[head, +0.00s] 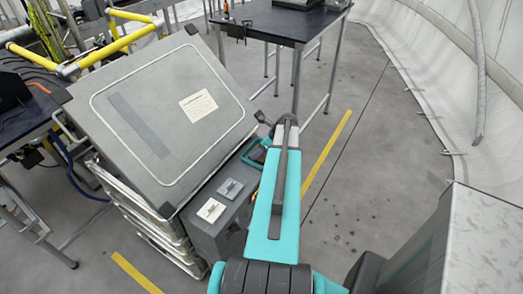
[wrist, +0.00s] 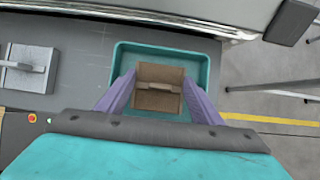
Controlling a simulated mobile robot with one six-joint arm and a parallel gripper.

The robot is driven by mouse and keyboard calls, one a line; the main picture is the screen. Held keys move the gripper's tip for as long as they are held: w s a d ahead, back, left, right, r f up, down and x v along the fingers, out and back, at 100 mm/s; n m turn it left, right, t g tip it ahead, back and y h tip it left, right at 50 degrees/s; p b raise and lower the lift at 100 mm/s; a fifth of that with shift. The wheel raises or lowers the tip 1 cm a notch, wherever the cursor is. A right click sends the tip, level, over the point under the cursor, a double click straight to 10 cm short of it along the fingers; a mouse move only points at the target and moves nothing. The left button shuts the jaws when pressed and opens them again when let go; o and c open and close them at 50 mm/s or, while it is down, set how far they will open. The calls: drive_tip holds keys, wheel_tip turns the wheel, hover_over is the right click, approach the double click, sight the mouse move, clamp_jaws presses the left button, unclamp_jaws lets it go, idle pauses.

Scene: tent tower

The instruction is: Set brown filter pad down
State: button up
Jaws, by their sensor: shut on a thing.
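The brown filter pad (wrist: 158,88) is a small brown, box-like piece in the middle of the wrist view. My gripper (wrist: 157,92) is shut on it, with a purple finger on each side. The pad is over a teal tray (wrist: 203,66) on a grey surface; whether it touches the tray floor I cannot tell. In the head view the teal tray (head: 256,152) shows only in part beside my arm. My arm hides the gripper and the pad there.
A large grey slanted lid (head: 160,105) on stacked metal frames stands close to the left of the tray. A grey block with a handle (wrist: 28,70) is on the same grey surface. A dark table (head: 285,22) stands behind. Yellow floor lines mark open floor to the right.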

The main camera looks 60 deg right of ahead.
drive_tip(key=o, duration=1)
drive_tip(key=shift+o, duration=0.2)
drive_tip(key=shift+r, duration=0.15)
drive_tip(key=b+v, duration=0.3)
drive_tip(key=v, duration=0.9)
